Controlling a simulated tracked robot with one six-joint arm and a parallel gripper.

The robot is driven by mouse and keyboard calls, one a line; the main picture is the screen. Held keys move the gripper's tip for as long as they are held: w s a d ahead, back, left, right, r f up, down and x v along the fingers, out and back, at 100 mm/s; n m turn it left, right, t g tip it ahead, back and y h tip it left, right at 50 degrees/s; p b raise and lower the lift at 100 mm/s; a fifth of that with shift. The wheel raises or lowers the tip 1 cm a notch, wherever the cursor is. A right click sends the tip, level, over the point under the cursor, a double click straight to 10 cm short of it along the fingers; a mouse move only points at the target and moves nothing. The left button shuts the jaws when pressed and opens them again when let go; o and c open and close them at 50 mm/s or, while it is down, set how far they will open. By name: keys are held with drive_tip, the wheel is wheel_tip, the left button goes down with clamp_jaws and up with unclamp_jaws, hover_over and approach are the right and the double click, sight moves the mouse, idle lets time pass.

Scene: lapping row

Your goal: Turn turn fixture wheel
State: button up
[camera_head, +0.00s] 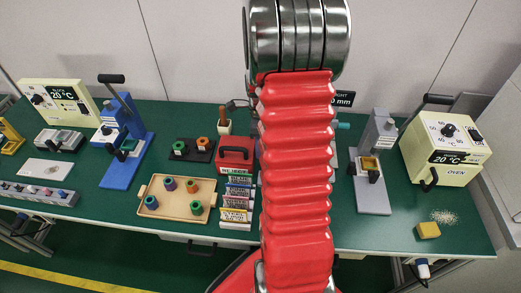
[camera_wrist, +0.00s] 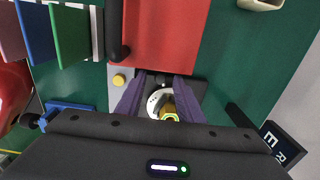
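A round white part with a brass-coloured piece (camera_wrist: 168,106) shows between my fingers in the wrist view; it looks like the fixture wheel, though much of it is hidden. My gripper (camera_wrist: 163,82) has two purple fingers standing apart on either side of the white part. I see a gap and cannot make out contact. In the head view my red-sleeved arm covers this part of the bench, so the wheel and my gripper are hidden there.
A red box (camera_head: 235,156) and a stack of labelled blocks (camera_head: 237,202) stand left of my arm. A wooden tray (camera_head: 178,216) holds several coloured parts. A grey press (camera_head: 374,185) and a cream oven (camera_head: 446,148) stand right.

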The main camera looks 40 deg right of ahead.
wheel_tip(320, 180, up, 11)
drive_tip(key=shift+f, duration=0.2)
idle(0.3)
